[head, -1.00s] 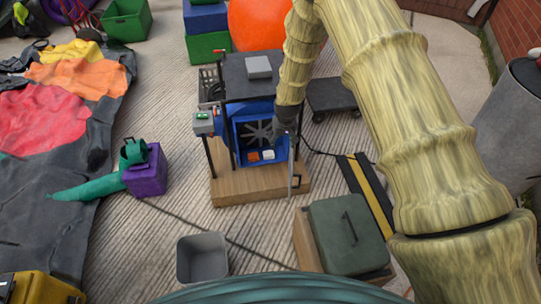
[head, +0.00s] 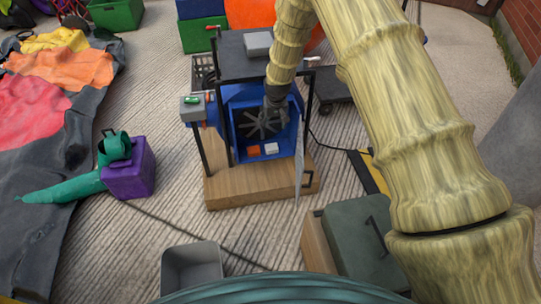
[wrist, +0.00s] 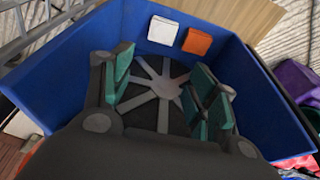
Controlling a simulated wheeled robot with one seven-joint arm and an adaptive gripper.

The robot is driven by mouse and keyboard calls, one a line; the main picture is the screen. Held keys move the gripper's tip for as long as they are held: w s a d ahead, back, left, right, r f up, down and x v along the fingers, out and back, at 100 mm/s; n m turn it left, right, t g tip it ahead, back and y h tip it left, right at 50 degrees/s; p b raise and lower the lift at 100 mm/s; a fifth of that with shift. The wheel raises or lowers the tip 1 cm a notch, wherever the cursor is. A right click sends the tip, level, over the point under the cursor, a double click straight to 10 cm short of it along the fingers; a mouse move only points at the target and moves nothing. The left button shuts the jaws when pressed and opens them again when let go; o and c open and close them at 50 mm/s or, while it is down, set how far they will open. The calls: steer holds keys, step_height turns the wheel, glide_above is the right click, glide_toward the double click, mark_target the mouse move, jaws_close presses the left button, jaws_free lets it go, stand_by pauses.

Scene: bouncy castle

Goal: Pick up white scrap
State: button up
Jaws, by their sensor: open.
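The white scrap (head: 271,149) is a small pale square piece on the floor of the open blue blower housing (head: 236,145). An orange scrap (head: 253,151) lies just left of it. In the wrist view the white scrap (wrist: 162,29) and the orange scrap (wrist: 197,41) are near the top, against the blue wall. My gripper (head: 272,108) is at the housing's opening, in front of the grey fan and above the white scrap. In the wrist view my gripper (wrist: 165,85) has its green-padded fingers apart, empty, over the fan (wrist: 160,88). It is not touching either scrap.
A hinged door panel (head: 300,165) stands open at the housing's right. A switch box (head: 192,107) is at its left. A grey bin (head: 192,268), a purple block (head: 129,175) and a green-lidded case (head: 350,240) stand around the wooden base (head: 240,190).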

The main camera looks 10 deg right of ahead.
steer(key=b, duration=0.5)
glide_toward(272, 147)
steer(key=x, duration=0.2)
steer(key=b+x, duration=0.1)
steer(key=x, duration=0.1)
steer(key=shift+w+b, duration=0.3)
steer(key=b+x, duration=0.2)
steer(key=x, duration=0.2)
steer(key=shift+s+b, duration=0.35)
steer(key=shift+b, duration=0.05)
steer(key=shift+w+f, duration=0.2)
steer(key=shift+f, duration=0.3)
steer(key=c, duration=0.4)
